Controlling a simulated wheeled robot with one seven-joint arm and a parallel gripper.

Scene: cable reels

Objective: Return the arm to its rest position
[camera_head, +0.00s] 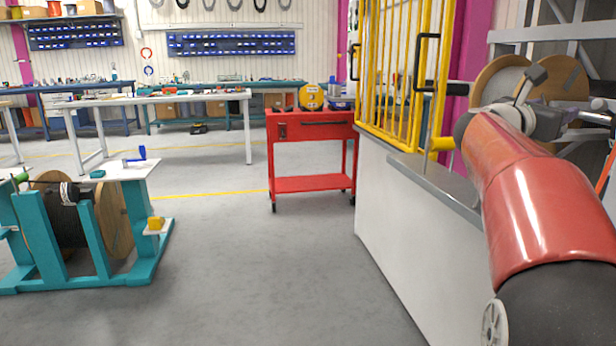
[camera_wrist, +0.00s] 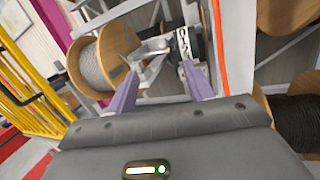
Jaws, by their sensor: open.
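My arm, with red links, reaches in from the right side of the head view. Its far end is by the wooden reels at the right, and I cannot make out the jaws there. In the wrist view my gripper (camera_wrist: 160,88) shows two purple fingers spread apart, with nothing between them. Beyond the fingers stand a metal rack and a wooden cable reel (camera_wrist: 92,66) wound with grey cable. The fingers look apart from the reel.
A yellow barred gate (camera_head: 400,70) stands on a white counter (camera_head: 395,215) beside my arm. A red cart (camera_head: 311,150) stands beyond it. A teal reel stand (camera_head: 95,235) is at the left. The grey floor (camera_head: 270,270) between is clear. An orange upright (camera_wrist: 219,45) stands right of the fingers.

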